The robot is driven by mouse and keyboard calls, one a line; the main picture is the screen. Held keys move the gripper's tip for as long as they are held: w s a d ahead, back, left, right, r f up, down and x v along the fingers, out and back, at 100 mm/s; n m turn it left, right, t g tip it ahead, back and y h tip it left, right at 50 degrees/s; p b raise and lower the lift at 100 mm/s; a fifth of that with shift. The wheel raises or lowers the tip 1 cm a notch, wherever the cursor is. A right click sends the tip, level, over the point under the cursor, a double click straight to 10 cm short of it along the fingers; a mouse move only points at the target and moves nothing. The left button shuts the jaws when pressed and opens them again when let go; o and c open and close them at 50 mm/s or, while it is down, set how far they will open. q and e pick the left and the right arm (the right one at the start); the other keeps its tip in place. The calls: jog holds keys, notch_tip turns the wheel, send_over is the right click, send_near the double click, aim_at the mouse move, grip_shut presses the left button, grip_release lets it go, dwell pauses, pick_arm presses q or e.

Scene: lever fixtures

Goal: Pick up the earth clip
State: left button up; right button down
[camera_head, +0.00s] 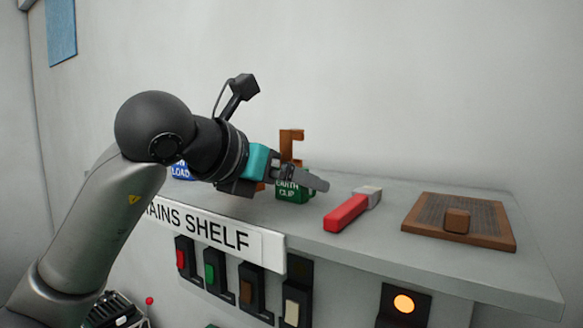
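A green block (290,193) with white lettering "EARTH CLIP" sits on the shelf. A copper-brown angular piece (291,143) rises at it, its lower part hidden behind my gripper. I cannot tell whether the block and the brown piece are one item. My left gripper (312,180) reaches in from the left, its grey finger pointing right across the front of the block's upper part. The fingers overlap in this view, so their opening and any contact are unclear. My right gripper is not in view.
A red-handled tool (347,211) and a brown framed mat (487,216) with a small brown block (457,220) lie to the right on the shelf (400,262). A blue "LOAD" block (181,171) is partly behind my arm. Several switches line the front below.

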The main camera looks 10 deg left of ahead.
pick_arm(q)
jog(key=shift+c, duration=0.2)
jog(key=c, duration=1.3)
jog(key=shift+c, duration=0.5)
jog(key=shift+r, duration=0.2)
